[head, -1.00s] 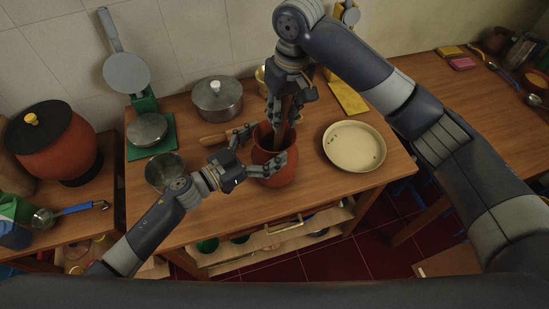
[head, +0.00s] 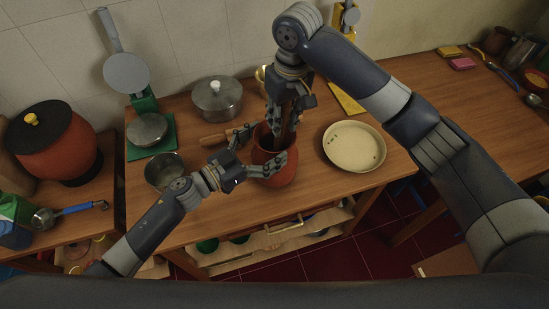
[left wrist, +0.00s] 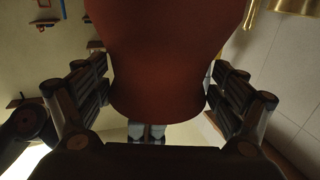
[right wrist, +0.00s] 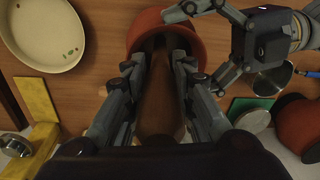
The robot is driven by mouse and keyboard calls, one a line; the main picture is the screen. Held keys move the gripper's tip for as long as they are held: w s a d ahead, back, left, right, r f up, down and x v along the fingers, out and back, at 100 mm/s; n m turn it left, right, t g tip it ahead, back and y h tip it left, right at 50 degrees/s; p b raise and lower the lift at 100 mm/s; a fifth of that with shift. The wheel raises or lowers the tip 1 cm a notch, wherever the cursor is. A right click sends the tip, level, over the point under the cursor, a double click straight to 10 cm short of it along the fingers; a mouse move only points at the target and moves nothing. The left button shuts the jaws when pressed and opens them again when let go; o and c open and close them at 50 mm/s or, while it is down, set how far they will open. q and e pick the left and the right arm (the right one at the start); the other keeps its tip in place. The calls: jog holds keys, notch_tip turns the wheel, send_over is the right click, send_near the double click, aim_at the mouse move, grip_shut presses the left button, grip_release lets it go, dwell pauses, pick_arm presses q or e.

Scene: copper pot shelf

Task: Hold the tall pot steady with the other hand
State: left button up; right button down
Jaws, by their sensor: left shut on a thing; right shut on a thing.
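The tall pot (head: 272,176) is red-brown clay and stands upright on the wooden table. It fills the middle of the left wrist view (left wrist: 165,55). My left gripper (head: 266,148) is shut around it from the front left, with one set of fingers on each side. My right gripper (head: 286,120) is above the pot's mouth, pointing down, shut on a brown wooden piece (right wrist: 160,95). The lower end of that piece is inside the pot, and its tip is hidden. The pot's rim (right wrist: 208,50) shows around it in the right wrist view.
A cream pan (head: 354,146) lies right of the pot. A lidded steel pot (head: 218,98), a wooden handle (head: 213,139), a small metal pot (head: 160,172) and a green scale (head: 137,152) are behind and left. A yellow board (head: 346,98) lies behind the pan.

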aim_at(283, 109)
jog(key=shift+r, duration=0.1)
jog(key=shift+r, duration=1.7)
jog(key=shift+f, duration=1.75)
notch_tip(283, 109, up, 19)
jog(key=d, duration=0.1)
jog(key=shift+d, duration=0.3)
